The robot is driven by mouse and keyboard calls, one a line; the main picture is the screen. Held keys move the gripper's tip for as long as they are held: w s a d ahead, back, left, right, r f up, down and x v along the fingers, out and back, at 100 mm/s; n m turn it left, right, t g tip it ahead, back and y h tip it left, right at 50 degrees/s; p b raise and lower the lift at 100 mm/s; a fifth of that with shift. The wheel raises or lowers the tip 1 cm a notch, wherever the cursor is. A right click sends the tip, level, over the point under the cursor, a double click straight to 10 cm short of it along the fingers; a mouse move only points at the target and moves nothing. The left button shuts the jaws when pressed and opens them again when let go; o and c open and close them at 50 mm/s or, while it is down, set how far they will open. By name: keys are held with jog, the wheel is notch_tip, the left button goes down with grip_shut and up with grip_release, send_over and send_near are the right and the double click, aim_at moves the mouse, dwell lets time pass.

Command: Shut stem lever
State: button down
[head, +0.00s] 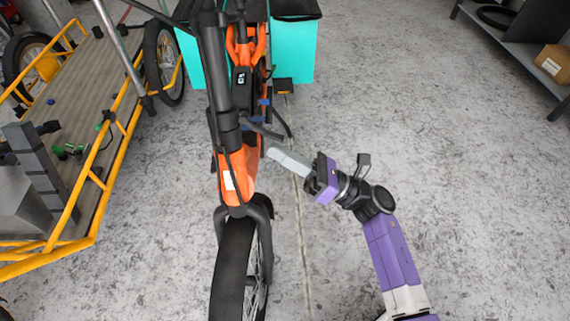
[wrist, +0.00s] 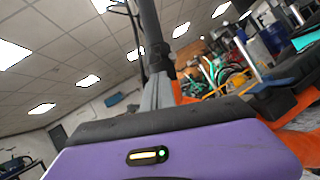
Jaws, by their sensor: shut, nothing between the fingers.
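The orange cargo bike (head: 240,180) stands upright with its front wheel (head: 235,270) toward me. Its black stem post (head: 217,65) rises at the front, with a dark collar (head: 229,126) low on it. A dark, thin lever-like part (head: 262,130) juts right from near the collar; I cannot tell for sure that it is the stem lever, or how far it stands open. My gripper (head: 272,154) is shut and empty, its pale fingers pointing left at the bike just below this part. Contact cannot be told. In the wrist view, the fingers (wrist: 158,92) point up toward the black post (wrist: 151,38).
Teal boxes (head: 295,48) sit at the bike's rear. A yellow-framed cargo platform (head: 85,95) stands at the left. A dark shelf with a cardboard box (head: 555,63) is at the upper right. The grey floor (head: 440,150) to the right is clear.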

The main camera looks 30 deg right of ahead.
jog(key=shift+d+r, duration=0.2)
jog(key=shift+r, duration=0.25)
jog(key=shift+r, duration=0.15)
